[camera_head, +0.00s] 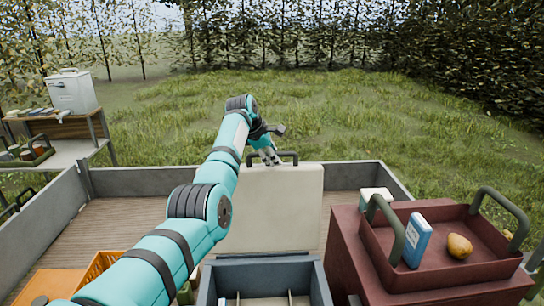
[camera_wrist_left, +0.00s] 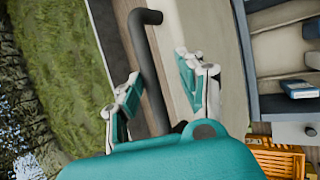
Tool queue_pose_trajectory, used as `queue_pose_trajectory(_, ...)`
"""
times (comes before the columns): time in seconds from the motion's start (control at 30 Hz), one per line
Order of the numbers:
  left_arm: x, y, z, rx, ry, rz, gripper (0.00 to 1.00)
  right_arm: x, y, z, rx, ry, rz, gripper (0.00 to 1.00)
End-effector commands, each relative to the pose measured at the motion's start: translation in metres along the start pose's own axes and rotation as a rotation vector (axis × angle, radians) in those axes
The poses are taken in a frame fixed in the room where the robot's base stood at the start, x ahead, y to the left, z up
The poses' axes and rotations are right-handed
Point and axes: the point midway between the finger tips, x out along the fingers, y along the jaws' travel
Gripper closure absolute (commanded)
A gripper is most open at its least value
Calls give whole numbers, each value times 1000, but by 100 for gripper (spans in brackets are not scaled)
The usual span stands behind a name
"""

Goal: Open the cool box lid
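The cool box lid (camera_head: 285,210) is a pale beige panel standing upright at the back of the cool box (camera_head: 262,269), so the box is open. Dividers and a small blue-and-white item (camera_wrist_left: 300,88) show inside the box. The dark lid handle (camera_head: 287,154) is at the raised lid's top edge. My left gripper (camera_head: 269,156) is at the handle's left end. In the left wrist view, the handle bar (camera_wrist_left: 150,65) passes between the spread fingers (camera_wrist_left: 160,90), with gaps visible on both sides. My right gripper is not in view.
A dark red box (camera_head: 345,250) stands to the right, with a red tray (camera_head: 440,275) holding a blue-and-white carton (camera_head: 417,241) and a yellow pear (camera_head: 459,246). An orange crate (camera_head: 100,265) is at lower left. Cart walls (camera_head: 130,179) surround the area. A side table (camera_head: 75,150) is at far left.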

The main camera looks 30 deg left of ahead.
Motion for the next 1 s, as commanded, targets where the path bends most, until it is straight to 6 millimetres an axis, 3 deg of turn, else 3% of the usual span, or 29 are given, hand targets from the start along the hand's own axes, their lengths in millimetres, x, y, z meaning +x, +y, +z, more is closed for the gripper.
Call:
queue_pose_trajectory(0.27, 2, -3, -1, 2, 3, -7, 60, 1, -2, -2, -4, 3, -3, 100)
queue_pose_trajectory(0.47, -9, -2, -1, 2, 3, -5, 60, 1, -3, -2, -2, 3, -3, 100)
queue_pose_trajectory(0.57, -24, -2, -1, 2, 2, -3, 60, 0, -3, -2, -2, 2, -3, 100)
queue_pose_trajectory(0.8, -78, -1, 0, 2, 2, 0, 60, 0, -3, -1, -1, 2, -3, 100)
queue_pose_trajectory(1.0, -109, -1, 0, 1, 2, -1, 60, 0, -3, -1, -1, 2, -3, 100)
